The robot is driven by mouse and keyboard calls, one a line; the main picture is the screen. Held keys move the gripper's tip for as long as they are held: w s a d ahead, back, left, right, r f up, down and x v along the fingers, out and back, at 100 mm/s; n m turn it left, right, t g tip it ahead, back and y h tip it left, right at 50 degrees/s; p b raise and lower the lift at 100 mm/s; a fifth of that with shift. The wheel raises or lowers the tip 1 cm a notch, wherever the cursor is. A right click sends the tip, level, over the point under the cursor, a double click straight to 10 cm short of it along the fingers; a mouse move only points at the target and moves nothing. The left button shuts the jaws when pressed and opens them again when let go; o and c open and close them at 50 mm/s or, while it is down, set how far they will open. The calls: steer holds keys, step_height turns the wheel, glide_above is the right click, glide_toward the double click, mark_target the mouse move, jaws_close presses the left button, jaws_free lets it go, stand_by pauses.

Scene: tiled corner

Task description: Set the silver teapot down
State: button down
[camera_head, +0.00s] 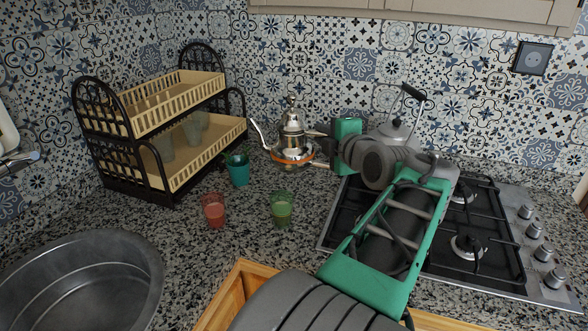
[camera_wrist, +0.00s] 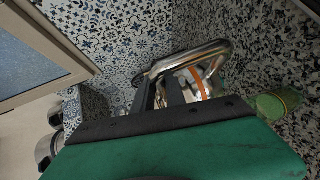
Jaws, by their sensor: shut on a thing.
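The silver teapot (camera_head: 291,137) is upright at the back of the speckled counter, with an orange band around its lower body and its spout pointing left. My gripper (camera_head: 318,134) reaches it from the right and is shut on its handle side. In the wrist view the dark fingers (camera_wrist: 170,90) close on the shiny handle (camera_wrist: 205,50) of the teapot, and part of the orange band shows behind it. The teapot's base is at or just above the counter; I cannot tell whether it touches.
A two-tier dish rack (camera_head: 165,135) stands left. A teal cup (camera_head: 238,172), a red glass (camera_head: 214,213) and a green glass (camera_head: 282,212) stand in front of the teapot. A gas hob (camera_head: 485,245) with a kettle (camera_head: 396,129) is right. A metal basin (camera_head: 80,285) is front left.

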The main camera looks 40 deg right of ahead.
steer(key=w+d+f+p, duration=0.3)
steer(key=w+d+f, duration=0.6)
steer(key=f, duration=0.3)
steer(key=shift+w+d+f, duration=0.35)
steer(key=shift+w+d, duration=0.05)
steer(key=shift+f, duration=0.15)
steer(key=c, duration=1.4)
jaws_free()
steer(key=shift+o, duration=0.2)
steer(key=shift+s, duration=0.1)
